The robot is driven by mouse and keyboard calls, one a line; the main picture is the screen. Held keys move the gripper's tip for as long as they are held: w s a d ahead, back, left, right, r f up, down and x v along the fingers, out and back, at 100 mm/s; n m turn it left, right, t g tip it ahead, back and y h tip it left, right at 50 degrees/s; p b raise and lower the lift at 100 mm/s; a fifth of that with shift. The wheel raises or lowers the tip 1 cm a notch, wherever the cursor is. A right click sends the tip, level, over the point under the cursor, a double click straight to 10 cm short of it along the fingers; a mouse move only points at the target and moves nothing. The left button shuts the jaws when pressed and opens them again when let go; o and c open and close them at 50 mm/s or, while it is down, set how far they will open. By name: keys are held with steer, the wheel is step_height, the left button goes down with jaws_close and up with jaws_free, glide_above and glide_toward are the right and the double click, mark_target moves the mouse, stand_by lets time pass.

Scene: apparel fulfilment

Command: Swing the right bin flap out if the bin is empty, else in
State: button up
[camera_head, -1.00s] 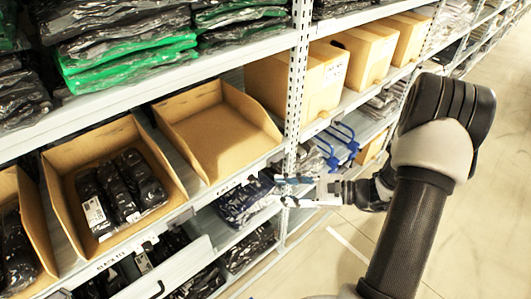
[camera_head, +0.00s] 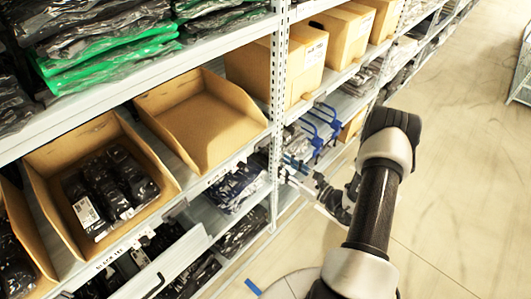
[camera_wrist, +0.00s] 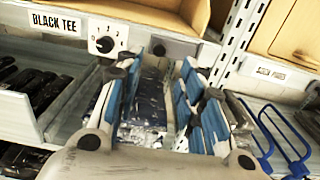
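The right cardboard bin (camera_head: 205,122) stands on the middle shelf with its inside bare and empty. The left cardboard bin (camera_head: 58,165) holds several black bagged packs (camera_head: 112,187). A white panel (camera_head: 182,252) stands out from the shelf below the left bin, and a similar panel shows in the wrist view (camera_wrist: 22,122). I cannot tell which part is the right bin's flap. My gripper (camera_wrist: 166,88) is open and empty, its blue-padded fingers apart, in front of the shelf below the right bin. It also shows in the head view (camera_head: 288,170).
A "BLACK TEE" label (camera_wrist: 57,23) and a numbered dial (camera_wrist: 106,40) are on the shelf edge. A perforated upright (camera_head: 279,85) stands right of the empty bin. Blue hooked handles (camera_head: 322,122) stick out beyond it. Dark bagged garments (camera_head: 238,187) lie below. The aisle floor is clear.

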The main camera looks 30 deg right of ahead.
mark_target(264, 150)
steer(key=b+x, duration=0.1)
steer(key=x, duration=0.8)
steer(key=shift+w, duration=0.1)
steer(key=shift+c, duration=0.3)
jaws_close()
